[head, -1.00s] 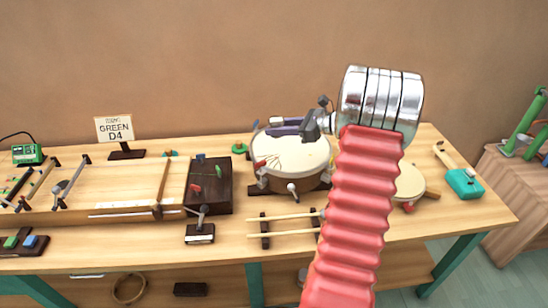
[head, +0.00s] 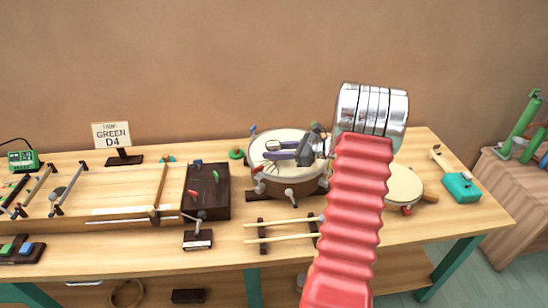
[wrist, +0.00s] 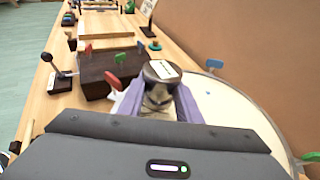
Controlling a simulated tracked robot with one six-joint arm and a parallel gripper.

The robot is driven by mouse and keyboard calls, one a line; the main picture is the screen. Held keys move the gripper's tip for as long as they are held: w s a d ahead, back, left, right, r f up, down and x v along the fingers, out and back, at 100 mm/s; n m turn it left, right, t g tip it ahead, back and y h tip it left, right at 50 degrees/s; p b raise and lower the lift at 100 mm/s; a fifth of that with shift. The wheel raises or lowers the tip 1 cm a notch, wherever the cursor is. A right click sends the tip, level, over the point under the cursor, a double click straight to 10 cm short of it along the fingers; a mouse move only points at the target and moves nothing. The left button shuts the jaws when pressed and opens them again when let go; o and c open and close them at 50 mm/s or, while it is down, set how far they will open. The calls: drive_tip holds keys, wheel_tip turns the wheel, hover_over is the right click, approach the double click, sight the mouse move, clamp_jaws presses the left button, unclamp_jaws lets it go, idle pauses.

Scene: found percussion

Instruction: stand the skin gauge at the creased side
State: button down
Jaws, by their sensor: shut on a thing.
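My gripper (head: 272,150) is low over the left part of the drum's pale skin (head: 288,137) in the head view. In the wrist view its two purple fingers (wrist: 160,105) are shut on the skin gauge (wrist: 161,71), a small round piece with a dark rim and a pale label on top. The fingers hide its lower part, so I cannot tell whether it touches the skin. Thin dark crease lines show on the skin's left side (head: 259,165), close to the fingertips. The skin also shows in the wrist view (wrist: 232,92).
Coloured tuning keys stand around the drum's rim, including a red one (wrist: 113,80) near the left finger. A dark block (head: 207,192) with pegs stands left of the drum. Sticks (head: 280,238) lie on a rack in front. A smaller drum (head: 402,187) is at right.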

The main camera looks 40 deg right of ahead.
wheel_tip(320, 180, down, 2)
drive_tip(key=shift+f, duration=0.25)
drive_tip(key=c, duration=1.3)
unclamp_jaws()
drive_tip(key=shift+o, duration=0.2)
drive_tip(key=v, duration=1.2)
drive_tip(key=shift+w, duration=0.1)
